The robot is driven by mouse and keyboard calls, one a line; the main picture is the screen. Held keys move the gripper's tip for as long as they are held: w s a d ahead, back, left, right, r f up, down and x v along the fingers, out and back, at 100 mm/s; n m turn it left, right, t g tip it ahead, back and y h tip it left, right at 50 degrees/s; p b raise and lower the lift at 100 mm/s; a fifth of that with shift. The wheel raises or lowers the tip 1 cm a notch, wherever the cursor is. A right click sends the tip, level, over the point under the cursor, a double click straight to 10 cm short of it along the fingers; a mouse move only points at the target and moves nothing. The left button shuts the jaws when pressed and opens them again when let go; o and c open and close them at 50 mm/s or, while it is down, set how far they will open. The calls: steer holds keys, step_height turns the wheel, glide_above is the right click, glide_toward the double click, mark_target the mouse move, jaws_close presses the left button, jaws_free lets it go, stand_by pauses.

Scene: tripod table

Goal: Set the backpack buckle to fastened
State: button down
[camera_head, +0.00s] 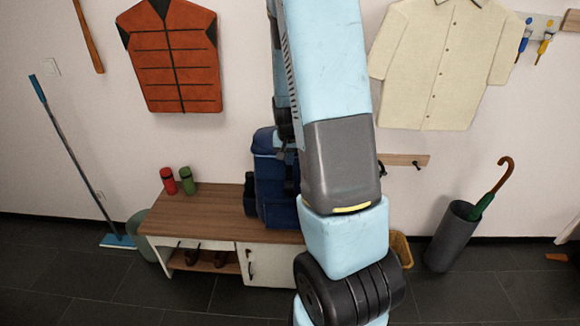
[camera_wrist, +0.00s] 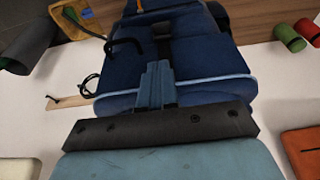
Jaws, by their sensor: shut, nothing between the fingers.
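The blue backpack (camera_head: 272,175) stands upright on the wooden bench, partly hidden behind my arm in the head view. It fills the middle of the wrist view (camera_wrist: 205,62). A black buckle piece (camera_wrist: 163,29) on a dark strap shows on the backpack, just beyond my fingertips. Whether its halves are joined cannot be told. My gripper (camera_wrist: 155,68) is shut and empty, with its fingers over the front of the backpack, in line with the strap. Contact cannot be told.
The bench (camera_head: 205,212) also bears a red bottle (camera_head: 168,180) and a green bottle (camera_head: 187,181), left of the backpack. An umbrella stand (camera_head: 453,236) is at right, with a small basket (camera_head: 402,249) between. An orange vest (camera_head: 176,58) and cream shirt (camera_head: 436,65) hang behind.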

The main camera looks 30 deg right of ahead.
steer(key=shift+v, duration=0.95)
steer(key=s+a+r+n+y, duration=0.1)
steer(key=s+a+r+n, duration=0.15)
steer(key=a+r, duration=0.55)
steer(key=s+a+r+n+t, duration=0.1)
steer(key=s+a+r, duration=0.2)
steer(key=s+r, duration=0.3)
steer(key=s+a+r+n+t, duration=0.1)
steer(key=s+a+r+n, duration=0.1)
steer(key=s+r, duration=0.4)
steer(key=s+a+r+n+y, duration=0.1)
steer(key=s+a+r, duration=0.3)
steer(key=s+r, duration=0.2)
steer(key=s, duration=0.2)
steer(key=shift+s+a+t, duration=0.2)
steer(key=shift+s+t, duration=0.2)
